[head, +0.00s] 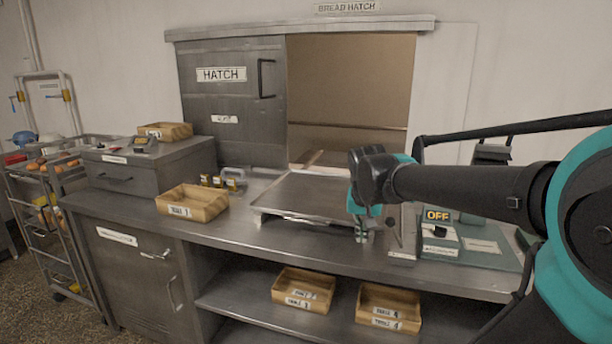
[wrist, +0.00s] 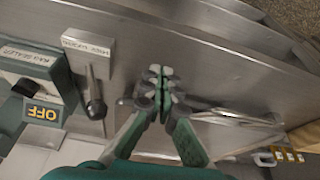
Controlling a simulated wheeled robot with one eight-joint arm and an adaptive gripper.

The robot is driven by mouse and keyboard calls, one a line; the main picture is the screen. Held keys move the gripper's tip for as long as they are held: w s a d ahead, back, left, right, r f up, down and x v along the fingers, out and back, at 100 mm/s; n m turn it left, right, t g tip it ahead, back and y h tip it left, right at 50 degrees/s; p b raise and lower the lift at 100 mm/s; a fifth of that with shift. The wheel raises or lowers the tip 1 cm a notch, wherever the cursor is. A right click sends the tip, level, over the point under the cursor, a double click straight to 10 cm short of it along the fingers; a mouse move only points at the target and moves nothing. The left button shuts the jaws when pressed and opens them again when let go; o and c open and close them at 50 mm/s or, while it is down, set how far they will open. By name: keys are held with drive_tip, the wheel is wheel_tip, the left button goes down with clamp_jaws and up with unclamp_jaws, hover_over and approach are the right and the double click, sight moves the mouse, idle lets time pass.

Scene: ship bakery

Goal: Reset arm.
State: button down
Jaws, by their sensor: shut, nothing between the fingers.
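My arm reaches in from the right of the head view. My gripper (head: 364,236) points down over the right front corner of the flat steel tray on the counter. In the wrist view my gripper (wrist: 161,78) has its fingertips together with nothing between them, above bare steel. A lever with a black knob (wrist: 95,108) stands beside it on the left, apart from the fingers. Whether the fingertips touch the steel I cannot tell.
A green panel with an OFF sign (head: 438,215) stands right of my gripper. The steel tray (head: 290,203) lies before the hatch opening; the hatch door (head: 222,105) is at the left. Wooden boxes stand on the counter (head: 192,203) and on the shelf below (head: 303,289).

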drive_tip(key=shift+n, duration=0.7)
drive_tip(key=s+f, duration=0.2)
drive_tip(key=f, duration=0.1)
drive_tip(key=s+d+f, duration=0.1)
drive_tip(key=s+f, duration=0.1)
drive_tip(key=f, duration=0.1)
drive_tip(key=s+d+f, duration=0.1)
drive_tip(key=s+f, duration=0.1)
drive_tip(key=f, duration=0.1)
drive_tip(key=shift+d+f, duration=0.25)
drive_tip(key=shift+f, duration=0.15)
drive_tip(key=s+d+f+n, duration=0.1)
drive_tip(key=s+f, duration=0.7)
drive_tip(key=shift+f+y, duration=0.3)
drive_tip(key=shift+y, duration=0.1)
